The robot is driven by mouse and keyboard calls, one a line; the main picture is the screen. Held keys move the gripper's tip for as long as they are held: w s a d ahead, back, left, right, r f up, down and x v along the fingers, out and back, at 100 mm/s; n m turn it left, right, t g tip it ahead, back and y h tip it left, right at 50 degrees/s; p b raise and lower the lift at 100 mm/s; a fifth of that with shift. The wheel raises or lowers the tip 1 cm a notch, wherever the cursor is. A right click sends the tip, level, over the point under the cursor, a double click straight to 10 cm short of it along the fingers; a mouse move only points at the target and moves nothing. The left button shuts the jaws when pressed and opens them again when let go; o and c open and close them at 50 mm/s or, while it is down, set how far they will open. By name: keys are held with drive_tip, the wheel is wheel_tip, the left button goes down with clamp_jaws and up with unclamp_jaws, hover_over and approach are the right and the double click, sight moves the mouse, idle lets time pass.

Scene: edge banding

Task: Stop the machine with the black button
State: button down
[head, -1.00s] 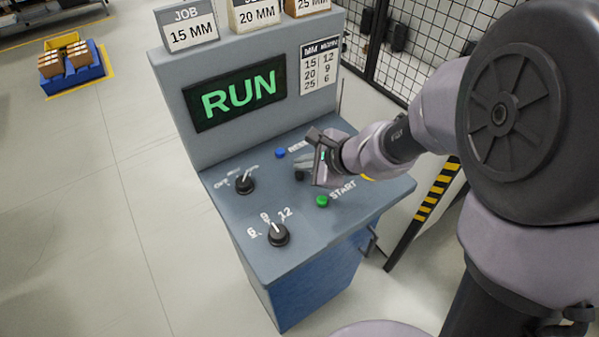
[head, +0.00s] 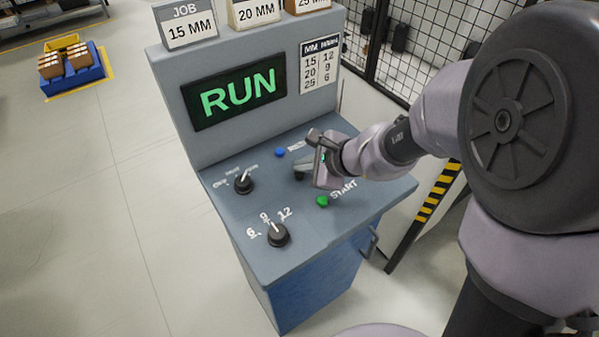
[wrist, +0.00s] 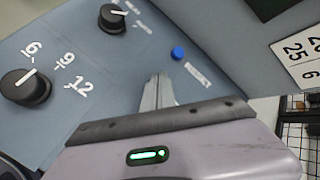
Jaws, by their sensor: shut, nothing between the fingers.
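The machine's console (head: 225,220) has a sloping grey panel with a display (head: 236,91) reading RUN in green. My gripper (head: 300,174) is low over the right part of the panel, between the blue button (head: 280,152) and the green START button (head: 322,201). Its fingers (wrist: 158,92) are shut and empty, pointing down at the panel in the wrist view. Whether the fingertips touch anything there I cannot tell.
Two black rotary knobs stand on the panel: one upper left (head: 244,184) and one marked 6, 9, 12 (head: 278,235). Job cards (head: 187,25) stand on top. A mesh fence (head: 430,40) and a striped post (head: 437,192) are to the right.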

sight(303, 176)
drive_tip(key=shift+f+b, duration=0.45)
drive_tip(key=shift+b, duration=0.05)
idle(0.4)
drive_tip(key=shift+r+p, duration=0.7)
drive_tip(key=shift+r, duration=0.2)
wheel_tip(303, 176, up, 5)
drive_tip(key=p, duration=0.4)
drive_tip(key=shift+r, duration=0.1)
idle(0.5)
